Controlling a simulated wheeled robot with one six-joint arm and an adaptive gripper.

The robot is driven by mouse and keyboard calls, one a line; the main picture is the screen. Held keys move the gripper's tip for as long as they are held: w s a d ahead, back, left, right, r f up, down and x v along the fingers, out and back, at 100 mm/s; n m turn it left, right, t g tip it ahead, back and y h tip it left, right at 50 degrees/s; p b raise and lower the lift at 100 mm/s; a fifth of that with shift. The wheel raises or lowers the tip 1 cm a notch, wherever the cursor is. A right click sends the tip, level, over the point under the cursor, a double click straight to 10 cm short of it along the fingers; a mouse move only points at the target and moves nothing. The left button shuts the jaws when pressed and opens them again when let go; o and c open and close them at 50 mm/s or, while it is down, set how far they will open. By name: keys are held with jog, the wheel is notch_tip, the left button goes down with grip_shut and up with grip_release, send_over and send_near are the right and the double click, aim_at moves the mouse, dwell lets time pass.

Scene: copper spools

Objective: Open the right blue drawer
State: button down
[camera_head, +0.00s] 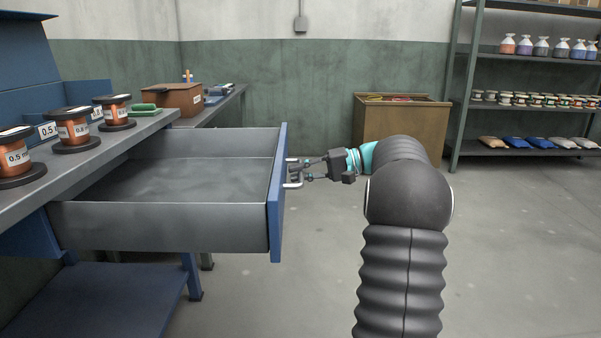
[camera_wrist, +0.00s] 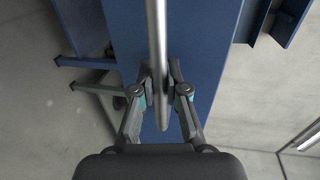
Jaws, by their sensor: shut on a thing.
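The blue-fronted drawer (camera_head: 277,195) is pulled far out from under the grey workbench in the head view, and its grey inside looks empty. Its metal bar handle (camera_head: 293,185) is on the outer face. My gripper (camera_head: 303,170) reaches the handle from the right and is shut on it. In the wrist view the handle (camera_wrist: 157,55) runs between the two fingers of my gripper (camera_wrist: 160,92), with the blue drawer front (camera_wrist: 205,40) behind it. The fingertips are partly hidden by the handle in the head view.
Copper spools (camera_head: 73,130) stand on the workbench (camera_head: 95,157) above the drawer. A blue lower shelf (camera_head: 110,300) is under it. A brown cabinet (camera_head: 402,130) and a stocked shelf rack (camera_head: 530,100) stand at the back. The floor (camera_head: 520,250) on the right is clear.

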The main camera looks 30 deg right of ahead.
jog(key=c, duration=1.2)
grip_release()
jog(key=shift+s, duration=0.1)
jog(key=v, duration=1.2)
jog(key=shift+f, duration=0.1)
